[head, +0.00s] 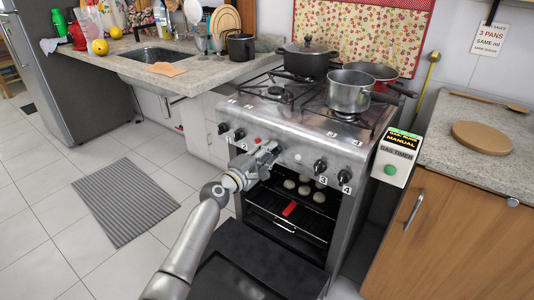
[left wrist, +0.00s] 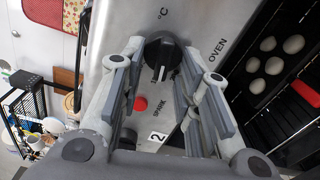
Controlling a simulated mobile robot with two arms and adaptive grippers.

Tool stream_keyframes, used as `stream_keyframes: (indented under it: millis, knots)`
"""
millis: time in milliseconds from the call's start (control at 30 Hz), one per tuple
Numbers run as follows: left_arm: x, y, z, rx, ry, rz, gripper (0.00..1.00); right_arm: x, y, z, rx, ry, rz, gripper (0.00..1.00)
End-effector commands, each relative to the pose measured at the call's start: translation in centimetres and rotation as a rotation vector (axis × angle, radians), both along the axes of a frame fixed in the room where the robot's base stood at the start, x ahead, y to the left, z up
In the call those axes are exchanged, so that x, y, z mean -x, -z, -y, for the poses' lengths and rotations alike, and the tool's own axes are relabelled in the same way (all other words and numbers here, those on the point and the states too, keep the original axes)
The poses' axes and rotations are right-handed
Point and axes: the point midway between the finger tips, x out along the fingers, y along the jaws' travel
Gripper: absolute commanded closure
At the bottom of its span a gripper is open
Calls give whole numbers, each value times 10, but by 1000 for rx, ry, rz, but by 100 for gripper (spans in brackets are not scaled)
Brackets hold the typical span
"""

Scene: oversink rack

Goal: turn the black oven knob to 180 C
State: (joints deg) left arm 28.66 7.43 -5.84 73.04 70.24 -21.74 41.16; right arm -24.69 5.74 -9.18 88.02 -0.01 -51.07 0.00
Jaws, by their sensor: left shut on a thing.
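The black oven knob (left wrist: 160,52) sits on the steel front panel between the "°C" and "OVEN" labels in the left wrist view. A pale mark shows on its grip, pointing toward the lower part of that view. No degree numbers can be read. My left gripper (head: 268,152) is at the middle of the stove's front panel in the head view. In the left wrist view its fingers (left wrist: 158,72) lie on both sides of the knob and are shut on it. In the head view the gripper mostly hides this knob. My right gripper is not in view.
The oven door (head: 240,278) hangs open below my left arm. Inside are several pale balls (head: 305,187) and a red item (head: 289,209). Other black knobs (head: 320,166) flank the gripper. Pots (head: 349,91) stand on the hob. A gas timer (head: 396,157) is at right.

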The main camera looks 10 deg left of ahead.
Motion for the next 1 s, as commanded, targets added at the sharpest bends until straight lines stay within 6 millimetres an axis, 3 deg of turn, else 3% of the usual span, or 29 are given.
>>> stream_keyframes:
  millis: [133, 167, 267, 667, 833, 1000]
  knots:
    - [0, 2, 0, -1, 0, -3, 93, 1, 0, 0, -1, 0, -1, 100]
    - [0, 2, 0, -2, 0, -3, 67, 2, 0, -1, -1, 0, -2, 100]
    - [0, 2, 0, -2, 0, -3, 54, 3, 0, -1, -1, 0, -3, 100]
    - [3, 1, -1, -1, 0, -1, 53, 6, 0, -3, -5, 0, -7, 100]
    - [19, 1, -8, -1, -1, 0, 53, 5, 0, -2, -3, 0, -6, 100]
    - [48, 2, -20, -5, -2, -1, 53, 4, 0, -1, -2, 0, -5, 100]
